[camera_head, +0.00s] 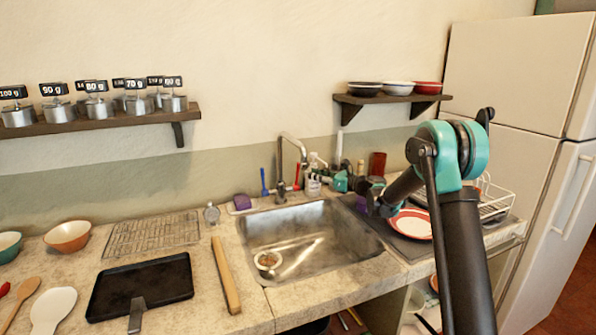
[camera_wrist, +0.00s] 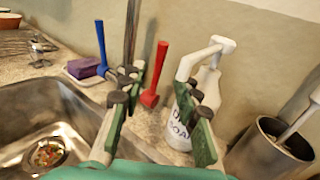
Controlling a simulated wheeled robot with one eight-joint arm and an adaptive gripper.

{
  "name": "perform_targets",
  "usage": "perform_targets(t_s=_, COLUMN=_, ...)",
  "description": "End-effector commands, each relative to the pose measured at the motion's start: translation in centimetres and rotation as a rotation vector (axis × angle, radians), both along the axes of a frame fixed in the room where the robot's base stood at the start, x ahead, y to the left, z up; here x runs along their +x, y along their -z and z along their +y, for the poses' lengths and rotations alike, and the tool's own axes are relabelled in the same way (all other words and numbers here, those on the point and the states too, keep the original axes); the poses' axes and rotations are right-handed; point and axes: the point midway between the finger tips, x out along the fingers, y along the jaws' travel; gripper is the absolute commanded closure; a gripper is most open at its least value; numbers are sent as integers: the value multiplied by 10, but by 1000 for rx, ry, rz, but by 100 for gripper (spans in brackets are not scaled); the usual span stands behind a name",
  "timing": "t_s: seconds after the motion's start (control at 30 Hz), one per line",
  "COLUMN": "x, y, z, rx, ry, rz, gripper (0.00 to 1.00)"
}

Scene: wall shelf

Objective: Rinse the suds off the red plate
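The red plate (camera_head: 413,224), red-rimmed with a pale middle, lies on the grey draining area right of the sink (camera_head: 300,240), partly behind my arm. I cannot make out suds on it. The metal faucet (camera_head: 281,165) stands behind the sink; in the wrist view it is upright at upper left (camera_wrist: 131,35). A blue lever (camera_wrist: 102,47) and a red lever (camera_wrist: 155,75) flank it. My gripper (camera_wrist: 160,95) is open and empty, its fingers apart, with the red lever showing between them. In the head view my gripper (camera_head: 328,181) is behind the sink's right corner.
A white soap bottle (camera_wrist: 186,105) stands close by my right finger. A metal cup (camera_wrist: 270,150) is farther right. A purple sponge (camera_head: 242,202) sits left of the faucet. A dish rack (camera_head: 495,200) stands at the right. A strainer (camera_head: 268,260) with scraps is in the sink.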

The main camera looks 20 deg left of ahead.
Motion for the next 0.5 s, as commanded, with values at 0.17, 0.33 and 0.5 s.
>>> perform_targets(t_s=0.17, x=11, y=0, z=35, rx=0, ry=-2, rz=-1, gripper=68)
perform_targets(t_s=0.33, x=19, y=0, z=59, rx=0, ry=-1, rz=-1, gripper=68)
perform_targets(t_s=0.5, x=23, y=0, z=72, rx=0, ry=-1, rz=-1, gripper=68)
